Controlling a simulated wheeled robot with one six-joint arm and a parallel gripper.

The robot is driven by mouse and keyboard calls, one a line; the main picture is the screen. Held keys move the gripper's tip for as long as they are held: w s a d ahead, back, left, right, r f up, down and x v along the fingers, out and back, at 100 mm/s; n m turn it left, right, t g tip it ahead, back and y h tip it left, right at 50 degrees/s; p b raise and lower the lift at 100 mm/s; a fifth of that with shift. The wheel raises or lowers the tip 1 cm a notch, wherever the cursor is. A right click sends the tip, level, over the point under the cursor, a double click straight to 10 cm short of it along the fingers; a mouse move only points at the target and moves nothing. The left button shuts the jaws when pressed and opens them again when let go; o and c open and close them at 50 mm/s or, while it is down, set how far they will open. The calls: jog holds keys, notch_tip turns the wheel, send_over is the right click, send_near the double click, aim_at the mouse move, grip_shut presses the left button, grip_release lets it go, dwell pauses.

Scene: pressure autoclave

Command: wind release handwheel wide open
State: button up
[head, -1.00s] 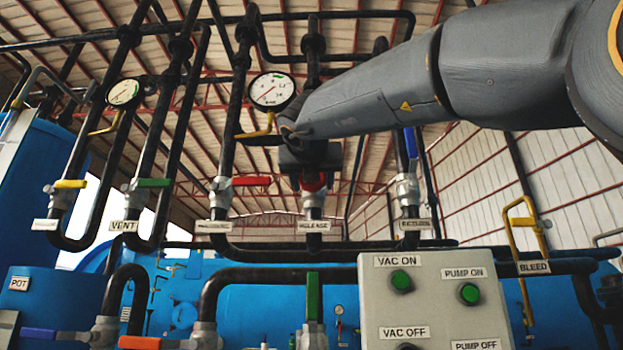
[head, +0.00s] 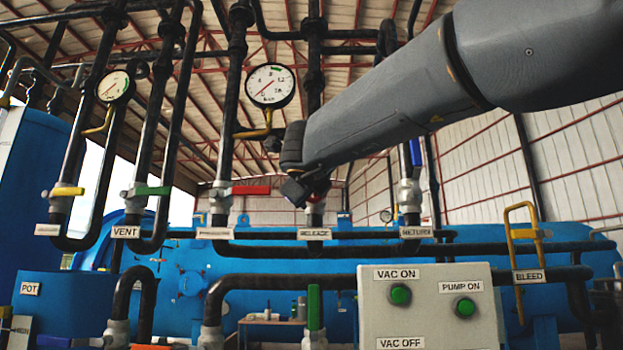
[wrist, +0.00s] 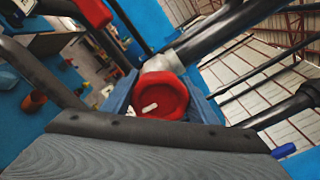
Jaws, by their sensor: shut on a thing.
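The red release handwheel (head: 321,187) sits on a vertical pipe above the RELEASE label (head: 314,234). In the head view it is mostly hidden behind my gripper (head: 306,189), at the end of my grey arm, which comes in from the upper right. In the wrist view the round red handwheel (wrist: 160,94) with a pale mark on its face lies between the two blue jaws of my gripper (wrist: 162,90). The jaws are shut on it, one at each side.
A red-lever valve (head: 251,190) stands left of the handwheel and the RETURN pipe valve (head: 409,193) stands right. A pressure gauge (head: 270,86) hangs above left. The control box (head: 428,305) with green buttons is below right.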

jog(key=shift+n+p, duration=0.5)
jog(key=shift+n, duration=0.1)
jog(key=o, duration=1)
jog(key=shift+o, duration=0.2)
jog(key=s, duration=0.7)
jog(key=shift+s+a, duration=0.15)
jog(key=shift+s, duration=0.25)
